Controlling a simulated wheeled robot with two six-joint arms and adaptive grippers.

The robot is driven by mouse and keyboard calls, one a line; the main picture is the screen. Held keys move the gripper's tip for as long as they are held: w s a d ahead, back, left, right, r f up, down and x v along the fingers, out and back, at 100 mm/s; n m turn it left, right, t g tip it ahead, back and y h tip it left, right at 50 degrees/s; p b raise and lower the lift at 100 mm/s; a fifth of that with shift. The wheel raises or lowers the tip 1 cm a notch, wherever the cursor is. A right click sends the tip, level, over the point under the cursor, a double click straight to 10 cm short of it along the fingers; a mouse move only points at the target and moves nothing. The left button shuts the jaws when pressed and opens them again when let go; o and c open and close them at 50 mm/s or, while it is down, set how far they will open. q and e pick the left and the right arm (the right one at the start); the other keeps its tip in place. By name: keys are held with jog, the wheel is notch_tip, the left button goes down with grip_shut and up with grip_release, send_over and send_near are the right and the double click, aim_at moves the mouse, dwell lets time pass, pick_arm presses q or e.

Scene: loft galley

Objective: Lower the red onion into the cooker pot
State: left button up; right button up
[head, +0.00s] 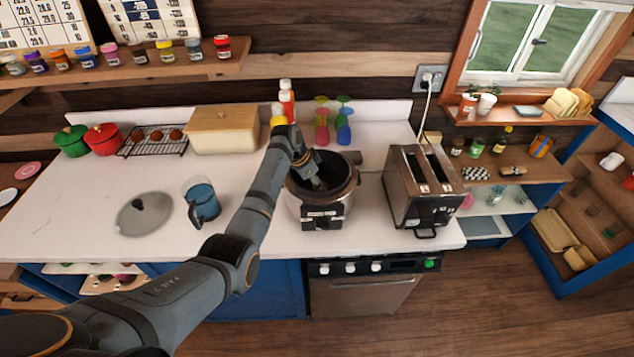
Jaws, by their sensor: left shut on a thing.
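The cooker pot (327,212) is a silver pot with a dark interior and a black front panel, standing open on the counter. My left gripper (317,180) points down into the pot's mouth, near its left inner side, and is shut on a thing. What it holds is small and mostly hidden by the fingers and the dark interior; I take it to be the red onion, but cannot make it out clearly. My right gripper is not in view.
A silver toaster (424,190) stands close on the right of the pot. A blue jug (202,202) and a glass lid (144,214) lie to the left. Bottles (287,100) and coloured glasses (343,120) stand behind. The counter's front left is clear.

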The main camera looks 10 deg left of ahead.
pick_arm(q)
jog(key=shift+f, duration=0.45)
jog(key=o, duration=1.2)
jog(key=v, duration=1.2)
